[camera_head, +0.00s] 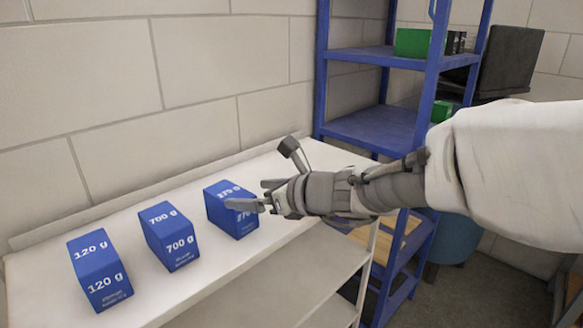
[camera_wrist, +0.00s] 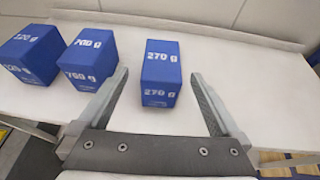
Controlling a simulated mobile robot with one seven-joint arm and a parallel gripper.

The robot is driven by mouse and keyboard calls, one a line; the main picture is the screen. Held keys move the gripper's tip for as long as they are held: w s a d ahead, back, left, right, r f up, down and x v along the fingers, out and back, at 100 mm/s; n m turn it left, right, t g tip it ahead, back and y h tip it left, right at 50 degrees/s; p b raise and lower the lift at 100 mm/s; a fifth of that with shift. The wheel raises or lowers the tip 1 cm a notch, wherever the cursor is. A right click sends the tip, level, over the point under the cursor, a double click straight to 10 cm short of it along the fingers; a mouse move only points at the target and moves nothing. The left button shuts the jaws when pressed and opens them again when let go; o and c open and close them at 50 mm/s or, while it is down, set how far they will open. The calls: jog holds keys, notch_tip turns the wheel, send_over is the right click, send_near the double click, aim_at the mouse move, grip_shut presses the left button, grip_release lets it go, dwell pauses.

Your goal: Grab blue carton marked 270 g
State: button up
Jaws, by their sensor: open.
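The blue carton marked 270 g (camera_head: 222,198) stands on the white shelf top, the rightmost of three blue cartons in the head view. In the wrist view the same 270 g carton (camera_wrist: 160,75) stands ahead, between the lines of the two fingers. My gripper (camera_wrist: 160,85) is open and empty, with one finger to each side and the carton just beyond or between the tips. In the head view my gripper (camera_head: 255,195) overlaps the carton's front right side and hides part of its label. I cannot tell whether a finger touches it.
The 700 g carton (camera_head: 168,237) and the 120 g carton (camera_head: 98,270) stand to the left on the white shelf top (camera_head: 60,240). A block wall is behind. A blue rack (camera_head: 375,125) with a green box (camera_head: 412,42) stands at the right.

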aim_at(230, 192)
jog(key=x, duration=0.4)
jog(key=shift+w+a, duration=0.1)
jog(key=shift+x, duration=2.65)
jog(key=shift+w, duration=0.15)
jog(key=c, duration=1.5)
